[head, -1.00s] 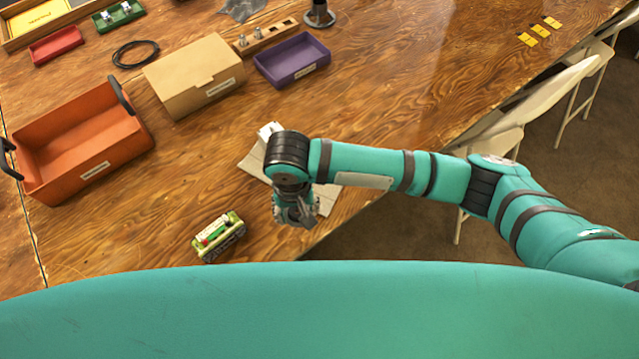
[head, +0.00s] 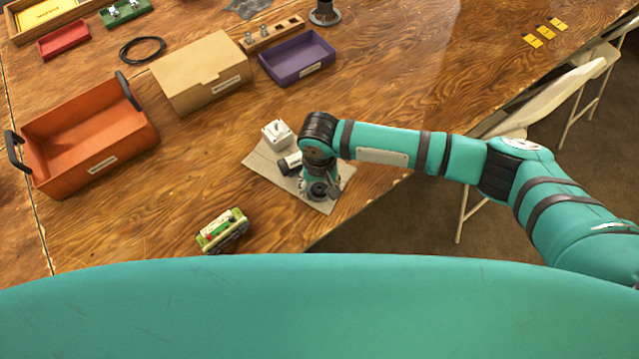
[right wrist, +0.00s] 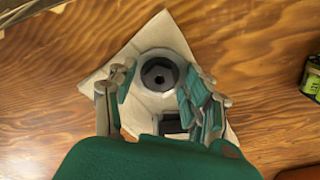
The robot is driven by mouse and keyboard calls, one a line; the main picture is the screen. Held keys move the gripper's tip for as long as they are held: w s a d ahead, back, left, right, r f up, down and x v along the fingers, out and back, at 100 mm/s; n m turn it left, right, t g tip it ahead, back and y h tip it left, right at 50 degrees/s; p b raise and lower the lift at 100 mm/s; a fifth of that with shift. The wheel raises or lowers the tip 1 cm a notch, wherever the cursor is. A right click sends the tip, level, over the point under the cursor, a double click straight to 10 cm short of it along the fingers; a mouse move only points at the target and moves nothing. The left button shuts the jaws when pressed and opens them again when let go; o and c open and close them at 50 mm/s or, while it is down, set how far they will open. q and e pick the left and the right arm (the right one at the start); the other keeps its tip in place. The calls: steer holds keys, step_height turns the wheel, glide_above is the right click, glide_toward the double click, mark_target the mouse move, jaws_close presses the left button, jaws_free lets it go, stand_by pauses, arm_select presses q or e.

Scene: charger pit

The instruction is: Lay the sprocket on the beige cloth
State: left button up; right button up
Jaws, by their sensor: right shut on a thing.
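The beige cloth (head: 262,168) lies askew near the table's front edge. It also shows in the right wrist view (right wrist: 163,34). My right gripper (head: 325,192) is over the cloth's near right part, pointing down. In the right wrist view its fingers (right wrist: 160,90) are on both sides of the sprocket (right wrist: 159,73), a dark grey round piece with a hole in the middle. The gripper is shut on it. The sprocket appears within the cloth's outline; I cannot tell whether it touches the cloth. In the head view the sprocket (head: 318,189) is partly hidden. My left gripper is not in view.
A white block (head: 277,133) and a small black-and-white part (head: 290,163) are on the cloth. A green-and-cream item (head: 222,231) lies to the left. An orange crate (head: 90,140), a cardboard box (head: 200,75) and a purple tray (head: 298,60) stand farther back.

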steer(key=shift+f, duration=0.45)
steer(key=shift+s+f, duration=0.1)
steer(key=shift+f, duration=0.05)
steer(key=shift+c, duration=1.2)
steer(key=o, duration=1.4)
steer(key=shift+f, duration=0.1)
steer(key=shift+o, duration=0.2)
step_height(320, 180, up, 14)
steer(key=shift+f, duration=0.25)
